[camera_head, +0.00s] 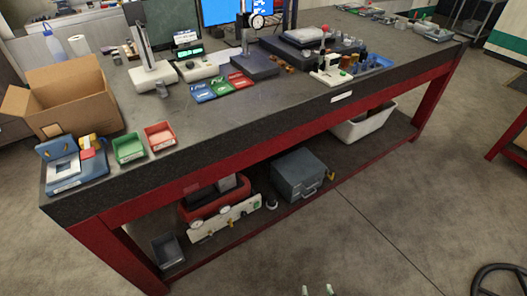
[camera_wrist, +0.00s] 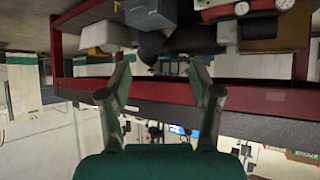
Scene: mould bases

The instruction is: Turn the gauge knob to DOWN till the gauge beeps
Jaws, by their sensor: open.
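A white-based upright gauge stand (camera_head: 147,52) is on the bench top at the back left, with a small box with a lit green display (camera_head: 190,56) beside it. A round dial gauge (camera_head: 257,21) on a dark-based stand is further right. I cannot make out a knob or the word DOWN on any of them, nor which is the task's gauge. My gripper (camera_head: 317,290) shows only its fingertips at the bottom edge of the head view, in front of the bench and far from the gauges. The wrist view shows it (camera_wrist: 160,75) open, nothing between the fingers.
The bench (camera_head: 215,125) has a cardboard box (camera_head: 65,95), colored bins (camera_head: 128,147) and trays near its left and front edges. A red machine (camera_head: 215,197) with dials, a grey box (camera_head: 298,174) and a white tub (camera_head: 362,124) are on the lower shelf. Floor in front is clear.

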